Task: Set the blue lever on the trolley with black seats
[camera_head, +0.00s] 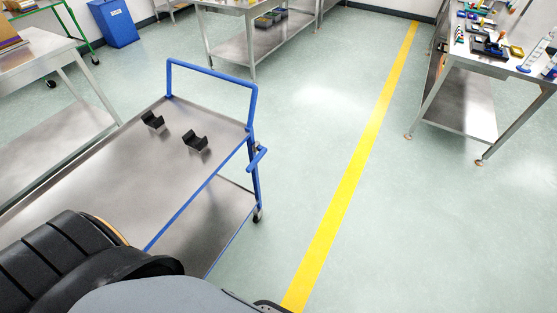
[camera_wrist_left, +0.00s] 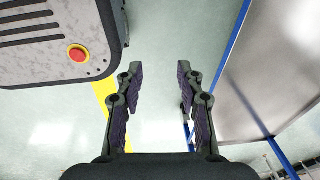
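The trolley (camera_head: 110,165) has a blue frame and a metal top, and stands left of centre in the head view. Two black seats (camera_head: 153,120) (camera_head: 195,141) are on its top near the push handle. A short blue lever (camera_head: 257,158) sticks out from the trolley's corner post, below the top. The trolley (camera_wrist_left: 255,75) also shows on the right of the left wrist view. My left gripper (camera_wrist_left: 159,72) is open and empty, with bare floor between its fingers. Blue parts show behind its right finger; I cannot tell if they include the lever. My right gripper is not in view.
A metal table (camera_head: 20,62) stands at the left, another (camera_head: 262,40) at the back. A table with small parts (camera_head: 500,62) is at the right. A blue bin (camera_head: 113,22) is at the back. The floor around the yellow line (camera_head: 350,180) is clear.

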